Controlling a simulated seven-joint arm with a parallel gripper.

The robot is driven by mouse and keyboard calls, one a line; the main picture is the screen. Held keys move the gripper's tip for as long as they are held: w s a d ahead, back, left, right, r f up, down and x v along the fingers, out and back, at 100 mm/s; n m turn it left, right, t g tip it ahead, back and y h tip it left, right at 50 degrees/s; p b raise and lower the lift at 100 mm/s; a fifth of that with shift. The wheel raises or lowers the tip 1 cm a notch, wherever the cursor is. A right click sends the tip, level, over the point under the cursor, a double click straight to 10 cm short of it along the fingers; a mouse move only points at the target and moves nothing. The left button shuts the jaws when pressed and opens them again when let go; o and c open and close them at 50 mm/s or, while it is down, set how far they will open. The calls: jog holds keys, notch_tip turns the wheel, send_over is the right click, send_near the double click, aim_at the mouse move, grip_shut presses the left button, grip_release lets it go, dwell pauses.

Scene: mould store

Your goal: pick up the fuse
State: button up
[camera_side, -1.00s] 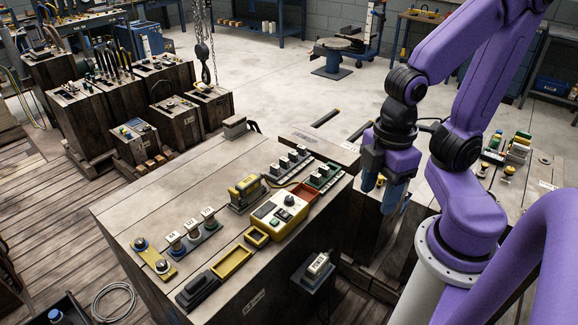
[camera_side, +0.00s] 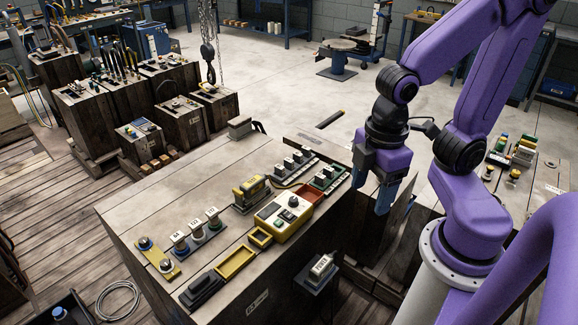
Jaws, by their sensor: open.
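My gripper (camera_side: 372,188) hangs with its blue fingers pointing down, just off the right end of the wooden bench block (camera_side: 130,215). Its fingers are apart with nothing seen between them. Which part is the fuse is not clear at this size. Three small labelled posts with white tops (camera_side: 197,229) stand in a row on the block's left half. A row of black and white blocks (camera_side: 293,163) sits near the back edge, with a similar green-based row (camera_side: 328,178) to its right. All of these are to the left of my gripper, apart from it.
A yellow meter box (camera_side: 283,219), an open yellow tray (camera_side: 235,262), a red tray (camera_side: 312,194) and a yellow-black device (camera_side: 250,193) crowd the block. A labelled unit (camera_side: 320,267) sits on a lower stand in front. Bare wood lies at the block's back left.

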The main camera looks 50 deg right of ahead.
jog(key=w+f+n+h, duration=0.2)
jog(key=w+n, duration=0.1)
jog(key=w, duration=2.2)
jog(key=n+h, duration=0.2)
jog(key=h, duration=0.1)
send_over(289, 160)
jog(key=a, duration=0.3)
jog(key=f, duration=1.9)
jog(key=shift+s, duration=0.2)
jog(key=shift+x, duration=3.2)
jog(key=shift+w+a, duration=0.1)
jog(key=c, duration=1.1)
